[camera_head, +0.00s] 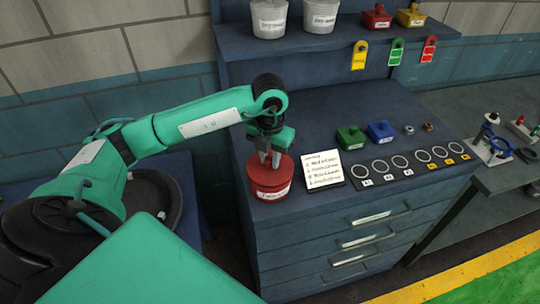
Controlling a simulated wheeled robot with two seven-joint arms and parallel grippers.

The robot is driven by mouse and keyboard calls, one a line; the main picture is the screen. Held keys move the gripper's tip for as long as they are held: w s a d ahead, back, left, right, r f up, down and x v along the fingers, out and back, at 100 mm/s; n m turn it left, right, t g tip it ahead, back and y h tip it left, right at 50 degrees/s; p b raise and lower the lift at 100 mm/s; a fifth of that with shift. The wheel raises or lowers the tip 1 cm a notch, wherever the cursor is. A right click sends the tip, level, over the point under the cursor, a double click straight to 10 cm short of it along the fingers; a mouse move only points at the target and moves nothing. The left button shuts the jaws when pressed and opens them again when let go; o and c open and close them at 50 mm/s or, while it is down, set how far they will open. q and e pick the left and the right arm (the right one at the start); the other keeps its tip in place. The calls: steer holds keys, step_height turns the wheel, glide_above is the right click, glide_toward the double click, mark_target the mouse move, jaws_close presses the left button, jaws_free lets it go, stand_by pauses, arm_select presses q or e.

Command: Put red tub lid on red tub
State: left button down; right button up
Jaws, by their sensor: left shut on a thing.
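The red tub (272,191), with a white label on its front, stands at the left front corner of the blue drawer cabinet's top. The red tub lid (256,172) is over the tub's top and looks level. From this angle I cannot tell whether it is fully seated. My left gripper (270,160) points down from above and is shut on the lid near its middle. The fingers hide the part they grip. My right gripper is not in view.
A white note card (322,169) lies right of the tub. Beyond it are a black strip with rings (405,165), a green block (351,137) and a blue block (381,131). Two white tubs (269,18) (321,15) stand on the upper shelf. The cabinet edge is close to the tub.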

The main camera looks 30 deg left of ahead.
mark_target(270, 158)
arm_select(q)
steer(key=shift+f+b, duration=0.45)
steer(key=c, duration=1.2)
jaws_free()
steer(key=shift+c, duration=0.2)
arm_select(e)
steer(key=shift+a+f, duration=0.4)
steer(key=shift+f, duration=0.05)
arm_select(q)
steer(key=shift+r, duration=0.1)
steer(key=shift+r+p, duration=0.6)
steer(key=shift+p, duration=0.1)
step_height(270, 158, up, 3)
steer(key=shift+f+b, duration=0.1)
steer(key=shift+b, duration=0.75)
step_height(270, 158, up, 9)
steer(key=shift+f+b, duration=0.15)
steer(key=shift+b, duration=0.2)
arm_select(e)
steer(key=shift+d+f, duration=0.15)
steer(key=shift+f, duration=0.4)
